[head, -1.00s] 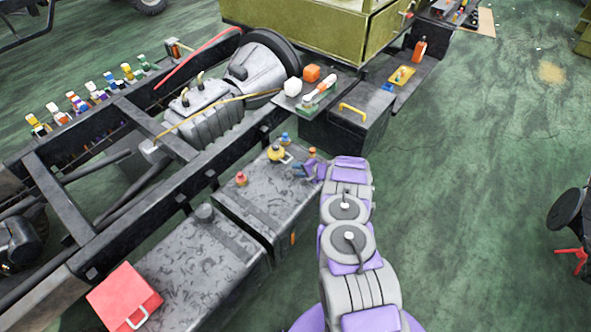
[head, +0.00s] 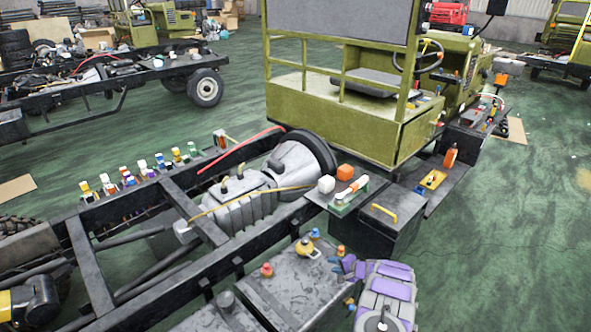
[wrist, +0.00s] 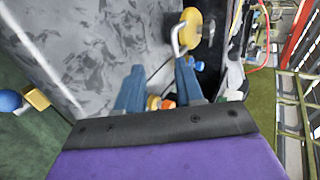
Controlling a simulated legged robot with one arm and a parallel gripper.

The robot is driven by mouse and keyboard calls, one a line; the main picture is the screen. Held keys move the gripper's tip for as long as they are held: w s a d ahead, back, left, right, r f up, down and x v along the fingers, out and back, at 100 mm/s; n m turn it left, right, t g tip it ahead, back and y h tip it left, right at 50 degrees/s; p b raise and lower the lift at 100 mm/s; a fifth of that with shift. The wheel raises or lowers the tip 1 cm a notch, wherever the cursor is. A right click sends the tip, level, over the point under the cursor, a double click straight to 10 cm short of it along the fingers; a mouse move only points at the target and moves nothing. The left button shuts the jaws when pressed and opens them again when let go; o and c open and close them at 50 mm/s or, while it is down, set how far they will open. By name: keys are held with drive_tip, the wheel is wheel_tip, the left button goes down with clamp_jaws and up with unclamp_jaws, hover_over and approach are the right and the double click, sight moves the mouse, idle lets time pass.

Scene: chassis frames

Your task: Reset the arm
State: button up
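My arm with grey and purple links (head: 388,290) shows at the bottom of the head view. Its gripper (head: 347,268) is beside the right edge of a dark mottled tank top (head: 290,285), close to small coloured fittings. In the wrist view my gripper (wrist: 159,66) has two blue fingers standing apart. No object is visibly clamped between them. Small orange and yellow pieces (wrist: 160,103) show low between the fingers; whether they touch is unclear. A yellow round cap (wrist: 192,32) with a metal loop is just past the right finger.
Fittings with yellow (head: 304,246) and red (head: 266,270) caps stand on the tank. A dark box with a yellow handle (head: 384,212) and a tray with a white and an orange block (head: 344,172) lie beyond. Green floor (head: 500,240) to the right is clear.

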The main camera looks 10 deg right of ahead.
drive_tip(key=s+a+r+n+g+y, duration=0.2)
drive_tip(key=a+r, duration=0.6)
drive_tip(key=r, duration=0.2)
drive_tip(key=s+a+r+n+g+y, duration=0.1)
drive_tip(key=a+r+n, duration=0.1)
drive_tip(key=a+r, duration=0.7)
drive_tip(key=s+a+r+n+g, duration=0.2)
drive_tip(key=s+a+r, duration=0.1)
drive_tip(key=s+r, duration=0.4)
drive_tip(key=s+a+r+n+g, duration=0.1)
drive_tip(key=s+a+r+g, duration=0.1)
drive_tip(key=s+a+r, duration=0.35)
drive_tip(key=s+r+n+g+h, duration=0.2)
drive_tip(key=s+r, duration=0.6)
drive_tip(key=s, duration=0.4)
drive_tip(key=s+d+h, duration=0.2)
drive_tip(key=s+d, duration=0.2)
drive_tip(key=s, duration=0.6)
drive_tip(key=s+d+r+n+g+h, duration=0.1)
drive_tip(key=s+d+h, duration=0.2)
drive_tip(key=s, duration=0.8)
drive_tip(key=s+d+r+g+h, duration=0.1)
drive_tip(key=s+d, duration=0.4)
drive_tip(key=s, duration=0.5)
drive_tip(key=shift+s+d+r+n+h, duration=0.15)
drive_tip(key=shift+d+r+n+h, duration=0.2)
drive_tip(key=shift+h, duration=0.55)
drive_tip(key=shift+o, duration=0.2)
drive_tip(key=shift+f, duration=0.1)
